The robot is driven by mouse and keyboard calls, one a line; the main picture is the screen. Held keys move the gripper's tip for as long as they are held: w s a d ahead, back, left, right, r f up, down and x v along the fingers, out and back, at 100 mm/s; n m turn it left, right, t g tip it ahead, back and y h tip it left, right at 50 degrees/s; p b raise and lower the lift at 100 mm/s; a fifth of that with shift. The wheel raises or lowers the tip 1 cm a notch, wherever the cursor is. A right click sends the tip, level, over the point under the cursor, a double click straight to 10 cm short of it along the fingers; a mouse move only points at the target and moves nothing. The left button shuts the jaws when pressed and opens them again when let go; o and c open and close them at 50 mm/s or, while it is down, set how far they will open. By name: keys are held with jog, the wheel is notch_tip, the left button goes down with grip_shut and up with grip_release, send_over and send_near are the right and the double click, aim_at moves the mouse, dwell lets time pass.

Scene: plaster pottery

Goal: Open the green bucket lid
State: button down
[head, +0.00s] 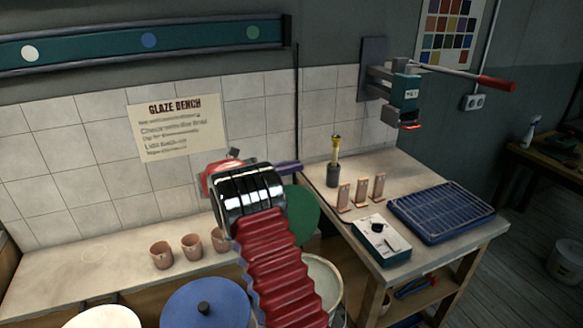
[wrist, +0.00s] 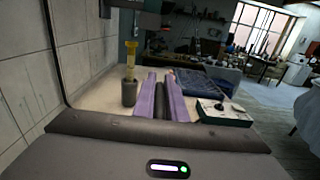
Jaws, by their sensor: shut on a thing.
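The green lid (head: 304,216) shows in the head view as a disc tilted up behind my red arm. Below it, the white bucket (head: 328,276) shows part of its rim and a pale inside; my arm hides the rest. My gripper (head: 289,167) has purple fingers at the lid's upper edge. In the wrist view the fingers (wrist: 160,82) point toward the bench, with a narrow dark strip between them. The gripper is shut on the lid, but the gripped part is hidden. The lid's face is not seen in the wrist view.
A blue lid (head: 206,304) and a white lid (head: 100,318) are at the front left. Clay cups (head: 162,254) stand on the shelf by the tiled wall. The right bench holds a blue rack (head: 442,212), a dial box (head: 382,240) and a yellow-topped tool in a holder (head: 334,174).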

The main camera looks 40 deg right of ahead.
dwell(0.3)
jog(key=s+a+m, duration=0.1)
jog(key=s+m, duration=0.1)
jog(key=s, duration=0.4)
jog(key=shift+a+r, duration=0.3)
jog(key=shift+r, duration=0.05)
jog(key=c, duration=1.8)
grip_release()
jog(key=shift+s, duration=0.1)
jog(key=shift+c, duration=0.2)
jog(key=shift+a, duration=0.1)
jog(key=v, duration=1.3)
jog(key=shift+a, duration=0.3)
jog(key=shift+f, duration=0.1)
